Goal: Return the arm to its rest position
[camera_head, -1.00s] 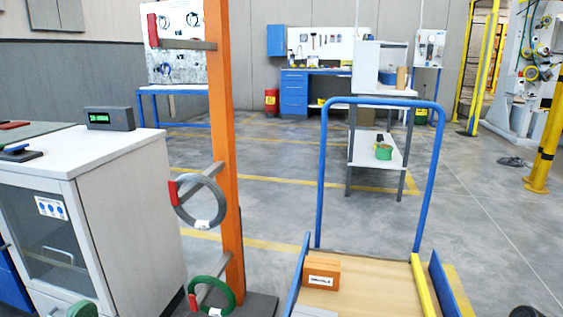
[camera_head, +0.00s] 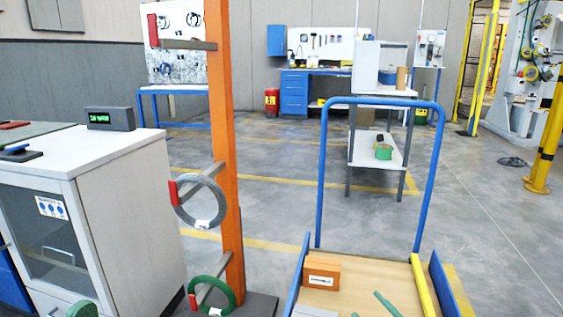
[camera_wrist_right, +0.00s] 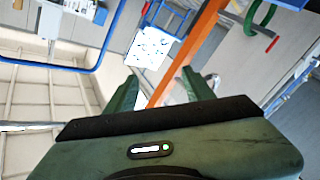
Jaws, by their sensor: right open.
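My right gripper (camera_head: 368,303) shows only by its green fingertips at the bottom edge of the head view, in front of the cart's wooden deck. In the right wrist view its two fingers (camera_wrist_right: 160,76) are spread with nothing between them. The orange post (camera_head: 222,150) stands left of it and carries a grey coil (camera_head: 201,202) on a middle peg and a green coil (camera_head: 213,297) on a low peg. The green coil also shows in the right wrist view (camera_wrist_right: 261,14), apart from the fingers.
The cart (camera_head: 380,273) with a blue handle holds an orange box (camera_head: 322,271). A white cabinet (camera_head: 133,200) stands at left with a small display (camera_head: 110,118) on top. A shelf unit (camera_head: 376,152) stands behind the cart. The floor right of the cart is clear.

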